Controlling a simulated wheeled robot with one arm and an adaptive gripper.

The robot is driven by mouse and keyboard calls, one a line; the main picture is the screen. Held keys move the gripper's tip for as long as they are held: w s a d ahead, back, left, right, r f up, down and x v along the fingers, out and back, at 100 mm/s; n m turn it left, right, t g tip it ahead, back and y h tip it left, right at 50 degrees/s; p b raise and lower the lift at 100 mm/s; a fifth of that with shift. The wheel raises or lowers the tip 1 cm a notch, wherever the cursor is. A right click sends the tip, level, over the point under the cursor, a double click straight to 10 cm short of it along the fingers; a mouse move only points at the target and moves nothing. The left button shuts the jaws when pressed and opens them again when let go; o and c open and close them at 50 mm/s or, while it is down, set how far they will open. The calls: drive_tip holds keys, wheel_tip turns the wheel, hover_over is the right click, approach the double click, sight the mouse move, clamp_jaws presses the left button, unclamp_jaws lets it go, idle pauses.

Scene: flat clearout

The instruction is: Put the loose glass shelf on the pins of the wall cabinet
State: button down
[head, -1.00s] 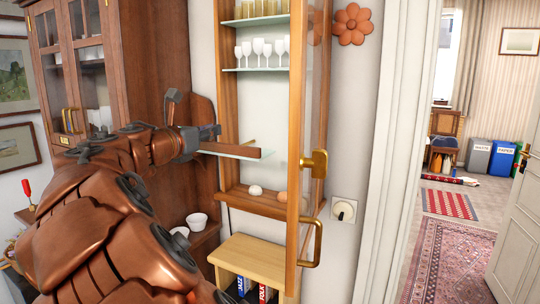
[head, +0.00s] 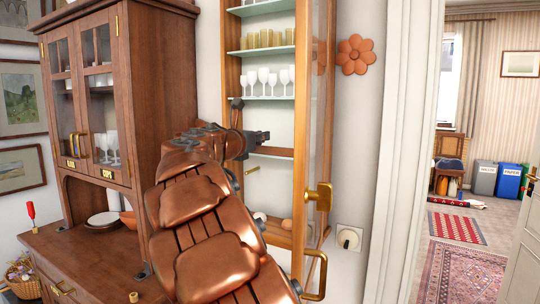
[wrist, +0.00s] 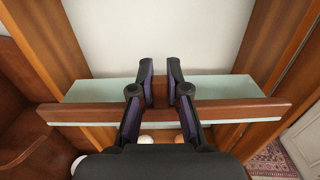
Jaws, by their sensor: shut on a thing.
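The loose glass shelf (wrist: 100,92) is a pale glass sheet with a brown wooden rail (wrist: 75,113) along its near edge. My gripper (wrist: 160,75) is shut on the shelf at the middle of this rail. In the head view my gripper (head: 258,137) is at the opening of the wall cabinet (head: 232,72); the rail's right part (head: 274,151) reaches close to the right post, and the left end is hidden by my arm. The shelf looks about level. A small brass pin (head: 252,171) shows below it. I cannot tell whether the shelf touches any pin.
The cabinet's glass door (head: 322,110) stands open at the right, with brass fittings. Fixed shelves above hold wine glasses (head: 272,78) and tumblers (head: 263,39). A white egg-like object (head: 259,216) and a brown one (head: 287,223) lie below. A dark wooden cupboard (head: 160,90) stands at the left.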

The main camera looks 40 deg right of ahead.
drive_tip(key=x, duration=0.5)
drive_tip(key=shift+w+p, duration=0.1)
drive_tip(key=shift+p, duration=0.3)
drive_tip(key=shift+d+f, duration=0.25)
drive_tip(key=shift+f, duration=2.85)
drive_tip(key=shift+w+d+f, duration=0.1)
drive_tip(key=shift+f, duration=0.25)
drive_tip(key=shift+f, duration=0.15)
drive_tip(key=c, duration=1.2)
unclamp_jaws()
drive_tip(key=shift+o, duration=0.2)
